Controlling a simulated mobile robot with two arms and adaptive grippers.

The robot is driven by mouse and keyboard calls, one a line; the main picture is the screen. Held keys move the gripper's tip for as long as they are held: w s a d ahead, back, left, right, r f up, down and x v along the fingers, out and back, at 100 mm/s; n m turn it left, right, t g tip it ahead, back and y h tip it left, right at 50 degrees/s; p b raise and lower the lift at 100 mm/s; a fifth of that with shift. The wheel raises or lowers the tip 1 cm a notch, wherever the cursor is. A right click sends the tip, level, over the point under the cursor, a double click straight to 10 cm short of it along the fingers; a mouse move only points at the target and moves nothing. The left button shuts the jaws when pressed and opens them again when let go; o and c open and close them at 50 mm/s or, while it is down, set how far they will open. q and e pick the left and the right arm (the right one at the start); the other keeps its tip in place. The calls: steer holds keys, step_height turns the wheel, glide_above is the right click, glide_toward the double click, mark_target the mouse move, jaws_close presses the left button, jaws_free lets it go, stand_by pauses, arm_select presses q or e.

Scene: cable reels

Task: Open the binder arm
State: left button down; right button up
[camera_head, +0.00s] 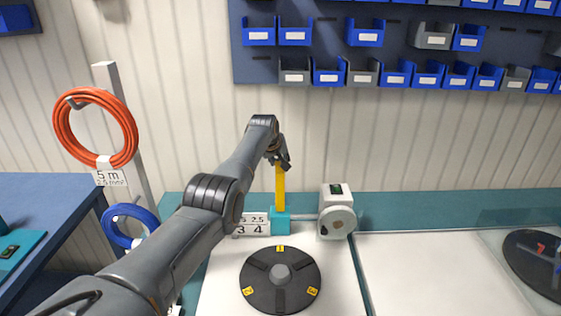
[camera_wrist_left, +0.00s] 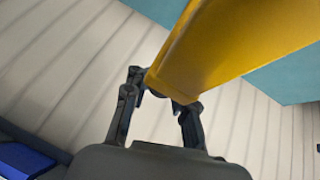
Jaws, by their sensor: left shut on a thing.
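The yellow binder arm (camera_head: 280,187) stands upright out of a teal block (camera_head: 280,222) at the back of the white worktop. My left gripper (camera_head: 284,164) is at the top end of the binder arm. In the left wrist view the yellow arm (camera_wrist_left: 225,45) runs from the fingers to the upper right, and the fingers (camera_wrist_left: 160,98) are closed on its end. My right gripper is not in view.
A grey-white device (camera_head: 337,211) stands right of the teal block. A black disc (camera_head: 281,280) lies in front. Orange (camera_head: 127,126) and blue cable coils (camera_head: 109,231) hang at left. Blue and grey bins (camera_head: 328,72) line the wall. Bare white worktop (camera_head: 430,270) lies to the right.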

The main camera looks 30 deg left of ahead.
arm_select(q)
steer(key=shift+w+a+r, duration=0.1)
steer(key=shift+a+r, duration=0.05)
steer(key=shift+r, duration=0.1)
steer(key=c, duration=1.2)
jaws_free()
steer(key=shift+o, duration=0.6)
steer(key=shift+f, duration=0.15)
steer(key=v, duration=1.2)
steer(key=shift+s, duration=0.2)
steer(key=shift+f, duration=0.15)
